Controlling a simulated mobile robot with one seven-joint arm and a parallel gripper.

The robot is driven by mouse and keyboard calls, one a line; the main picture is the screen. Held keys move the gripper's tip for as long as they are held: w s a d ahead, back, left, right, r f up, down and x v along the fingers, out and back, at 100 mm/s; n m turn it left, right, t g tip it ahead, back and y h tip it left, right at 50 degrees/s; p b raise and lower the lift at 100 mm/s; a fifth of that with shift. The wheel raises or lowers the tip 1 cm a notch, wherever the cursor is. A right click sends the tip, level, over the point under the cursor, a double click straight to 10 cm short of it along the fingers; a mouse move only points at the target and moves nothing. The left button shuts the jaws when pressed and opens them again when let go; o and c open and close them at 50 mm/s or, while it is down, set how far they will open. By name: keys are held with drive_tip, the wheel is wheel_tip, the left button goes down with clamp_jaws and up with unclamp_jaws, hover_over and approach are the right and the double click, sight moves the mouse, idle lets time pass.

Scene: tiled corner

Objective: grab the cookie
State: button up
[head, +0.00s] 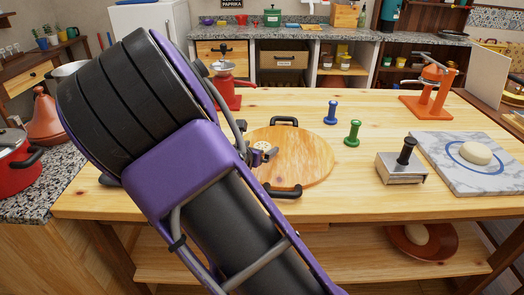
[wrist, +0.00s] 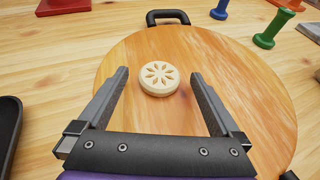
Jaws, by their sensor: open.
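The cookie (wrist: 159,79) is a pale round disc with a carved petal pattern on top. It lies flat on the round wooden board (wrist: 230,75), which has black handles. My gripper (wrist: 158,78) is open in the wrist view, one finger on each side of the cookie, with a gap on both sides. The cookie appears just beyond the fingertips, and nothing is held. In the head view, my arm hides part of the board (head: 305,160), and the cookie (head: 260,146) shows small and partly hidden beside my gripper (head: 264,155).
Blue (head: 331,113) and green (head: 352,133) stamps stand right of the board. A metal press (head: 401,170) and a marble slab (head: 465,177) with dough (head: 475,152) are farther right. A red grinder (head: 225,85) stands behind my arm. The tabletop behind the stamps is clear.

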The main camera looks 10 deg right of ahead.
drive_tip(key=shift+w+d+f, duration=0.1)
drive_tip(key=shift+w+d, duration=0.05)
drive_tip(key=shift+w, duration=0.15)
drive_tip(key=shift+c, duration=0.3)
